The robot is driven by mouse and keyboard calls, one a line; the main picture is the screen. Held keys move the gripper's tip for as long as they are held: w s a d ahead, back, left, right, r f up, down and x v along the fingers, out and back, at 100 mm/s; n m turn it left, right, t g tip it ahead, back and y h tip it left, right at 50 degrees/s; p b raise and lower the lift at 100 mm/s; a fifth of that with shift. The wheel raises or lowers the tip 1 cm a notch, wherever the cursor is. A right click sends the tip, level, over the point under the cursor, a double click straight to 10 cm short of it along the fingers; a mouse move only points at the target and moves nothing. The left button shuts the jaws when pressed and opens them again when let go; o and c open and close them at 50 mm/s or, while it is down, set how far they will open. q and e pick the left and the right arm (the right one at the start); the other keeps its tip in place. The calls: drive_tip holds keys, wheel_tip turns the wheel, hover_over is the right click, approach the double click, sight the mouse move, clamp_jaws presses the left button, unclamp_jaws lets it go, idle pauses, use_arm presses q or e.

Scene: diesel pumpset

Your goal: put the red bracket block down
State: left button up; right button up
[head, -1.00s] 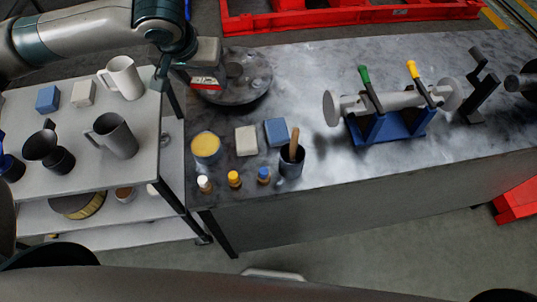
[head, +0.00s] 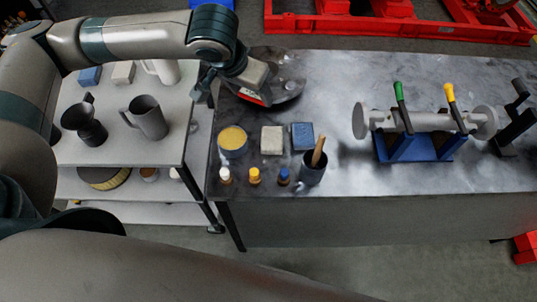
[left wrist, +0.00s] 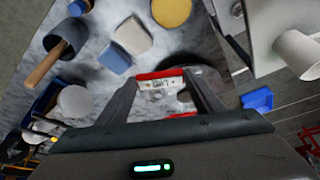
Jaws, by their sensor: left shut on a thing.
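My left gripper (head: 252,95) is shut on the red bracket block (head: 250,97) at the back left of the bench. In the head view only a small red strip of the block shows under the gripper. In the left wrist view the block (left wrist: 160,74), red with a pale metallic middle, sits between the two fingers of the gripper (left wrist: 163,82). A dark round plate (head: 290,88) lies on the bench beneath and beside the gripper. I cannot tell whether the block touches it. My right gripper is not in view.
On the marble-topped bench (head: 345,75) stand a yellow-topped tin (head: 232,140), pale and blue blocks, small bottles and a cup (head: 312,172) with a wooden handle. A shaft on a blue stand (head: 415,147) is right. The bench's back middle is clear. A shelf cart (head: 110,152) stands left.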

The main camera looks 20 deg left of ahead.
use_arm(q)
drive_tip(key=s+d+f+m+g+h+p, duration=0.1)
drive_tip(key=s+d+m+p, duration=0.3)
drive_tip(key=s, duration=0.6)
drive_tip(key=s+d+f+m+g+h+p, duration=0.2)
drive_tip(key=s+d+f+m+p, duration=0.1)
drive_tip(key=s+d+m, duration=0.5)
drive_tip(key=s+p, duration=0.1)
drive_tip(key=s, duration=0.2)
drive_tip(key=shift+s+d+f+h, duration=0.15)
drive_tip(key=shift+d+f+h, duration=0.05)
drive_tip(key=shift+d+h, duration=0.15)
drive_tip(key=w+a+f+b, duration=0.2)
drive_tip(key=w+b, duration=0.1)
drive_tip(key=w+a+f+b, duration=0.2)
drive_tip(key=w+b, duration=0.1)
drive_tip(key=b, duration=0.1)
drive_tip(key=w+a+f+b, duration=0.2)
drive_tip(key=w+b, duration=0.1)
drive_tip(key=shift+w+f, duration=0.1)
drive_tip(key=shift+f, duration=0.1)
drive_tip(key=shift+w+a+f, duration=0.2)
drive_tip(key=shift+w+f, duration=0.05)
drive_tip(key=shift+w, duration=0.05)
